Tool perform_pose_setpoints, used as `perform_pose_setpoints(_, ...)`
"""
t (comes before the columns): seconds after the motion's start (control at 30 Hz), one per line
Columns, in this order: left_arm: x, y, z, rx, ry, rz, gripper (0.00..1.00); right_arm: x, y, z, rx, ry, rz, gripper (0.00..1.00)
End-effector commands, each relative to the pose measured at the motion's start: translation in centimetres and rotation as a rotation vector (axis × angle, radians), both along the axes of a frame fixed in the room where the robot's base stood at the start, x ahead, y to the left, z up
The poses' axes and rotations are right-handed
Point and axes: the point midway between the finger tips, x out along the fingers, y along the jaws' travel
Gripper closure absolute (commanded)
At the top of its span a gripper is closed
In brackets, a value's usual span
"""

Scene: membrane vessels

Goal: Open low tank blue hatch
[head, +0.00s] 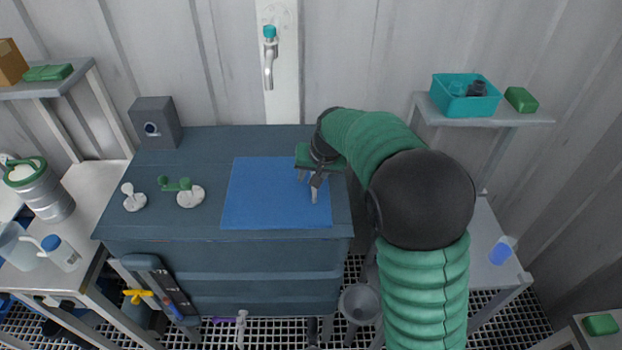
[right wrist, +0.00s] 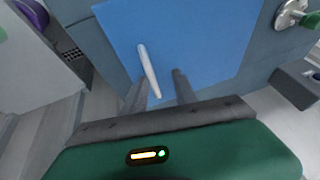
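The low tank (head: 270,262) is a dark blue-grey box with a flat blue square hatch (head: 262,195) on its top. A thin pale handle (head: 314,194) stands on the right part of the hatch; in the right wrist view it is a white bar (right wrist: 148,68). My right gripper (head: 316,182) is over the hatch's right side at this handle. In the right wrist view, its two dark fingers (right wrist: 159,84) are apart, with the bar's near end between them, closer to the left finger. I cannot tell whether they touch. The hatch looks flat. My left gripper is not in view.
White and green valve fittings (head: 190,196) and a grey box (head: 156,124) stand on the tank's left part. A side table with containers (head: 45,190) is at left. A shelf with a teal bin (head: 466,96) is at right. A wall tap (head: 269,60) is behind.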

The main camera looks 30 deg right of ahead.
Motion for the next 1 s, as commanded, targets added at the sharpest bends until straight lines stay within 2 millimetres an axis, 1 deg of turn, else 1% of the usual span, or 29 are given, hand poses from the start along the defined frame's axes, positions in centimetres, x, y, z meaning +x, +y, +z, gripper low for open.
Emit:
perform_pose_setpoints(0.03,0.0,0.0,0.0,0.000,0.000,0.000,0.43,0.3,-0.5,-1.0,0.001,0.003,-0.003,0.66)
perform_pose_setpoints(0.1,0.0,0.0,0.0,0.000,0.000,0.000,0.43,0.7,-0.9,-2.0,0.005,0.003,-0.003,0.66)
perform_pose_setpoints(0.2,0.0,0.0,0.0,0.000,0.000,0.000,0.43,1.0,-1.3,-2.9,0.009,0.002,-0.005,0.66)
perform_pose_setpoints(0.33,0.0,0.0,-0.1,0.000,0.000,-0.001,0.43,1.2,-1.5,-3.3,0.010,0.005,-0.006,0.66)
perform_pose_setpoints(0.47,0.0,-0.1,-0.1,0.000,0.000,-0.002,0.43,1.2,-1.1,-3.1,0.007,0.003,-0.005,0.66)
perform_pose_setpoints(0.5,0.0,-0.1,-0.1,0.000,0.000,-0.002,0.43,1.2,-0.9,-3.0,0.004,0.002,-0.004,0.67)
perform_pose_setpoints(0.7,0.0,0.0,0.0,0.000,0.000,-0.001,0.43,1.0,-0.5,-2.8,0.000,0.002,-0.003,0.93)
perform_pose_setpoints(0.77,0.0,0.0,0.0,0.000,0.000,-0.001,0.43,1.0,-0.6,-2.8,0.001,0.003,-0.004,1.00)
perform_pose_setpoints(1.0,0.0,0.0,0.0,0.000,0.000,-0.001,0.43,1.1,-0.7,-2.9,0.008,0.004,-0.002,1.00)
